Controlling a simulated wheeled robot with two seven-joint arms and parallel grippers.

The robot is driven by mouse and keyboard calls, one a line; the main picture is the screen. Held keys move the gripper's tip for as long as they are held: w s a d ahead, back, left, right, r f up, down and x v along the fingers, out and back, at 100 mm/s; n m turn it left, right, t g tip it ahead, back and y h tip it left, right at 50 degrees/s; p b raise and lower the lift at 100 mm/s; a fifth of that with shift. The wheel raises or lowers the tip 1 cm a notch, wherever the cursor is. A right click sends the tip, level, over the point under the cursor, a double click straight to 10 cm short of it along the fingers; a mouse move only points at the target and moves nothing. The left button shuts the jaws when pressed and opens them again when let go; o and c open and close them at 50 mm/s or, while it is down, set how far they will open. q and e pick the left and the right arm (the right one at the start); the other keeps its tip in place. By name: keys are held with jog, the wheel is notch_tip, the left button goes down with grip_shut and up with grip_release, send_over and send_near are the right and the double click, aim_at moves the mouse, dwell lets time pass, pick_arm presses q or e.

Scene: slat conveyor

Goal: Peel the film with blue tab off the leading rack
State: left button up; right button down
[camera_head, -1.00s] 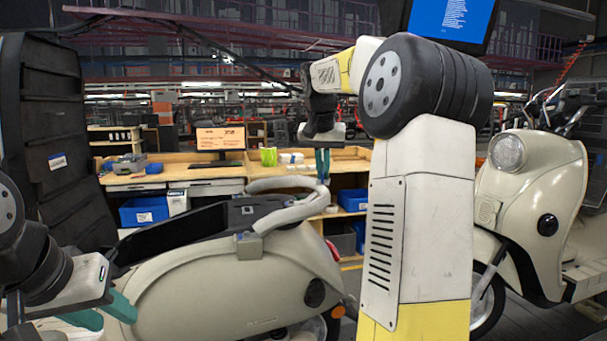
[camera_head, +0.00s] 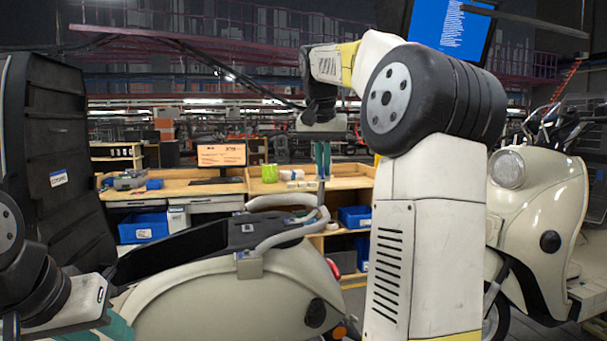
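The leading scooter's pale body (camera_head: 230,295) is at lower centre, with a dark seat on top. Its grey tubular rack (camera_head: 285,203) rises behind the seat. I cannot make out the film or its blue tab on the rack. My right gripper (camera_head: 322,172) points down just above the rack's right part, its teal fingers close together. Something thin shows under the fingertips, too small to identify. My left gripper (camera_head: 105,328) is at the lower left beside the scooter, its teal fingers partly cut off by the picture's bottom edge.
A second pale scooter (camera_head: 540,215) stands at the right. A tall black panel (camera_head: 55,150) stands at the left. A wooden workbench (camera_head: 200,187) with blue bins (camera_head: 143,227) is behind the leading scooter. A screen (camera_head: 450,25) hangs at top right.

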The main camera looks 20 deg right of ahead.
jog(key=shift+s+r, duration=0.1)
jog(key=shift+r, duration=0.15)
jog(key=shift+a, duration=0.1)
jog(key=v, duration=0.7)
jog(key=shift+s, duration=0.5)
jog(key=shift+a, duration=0.1)
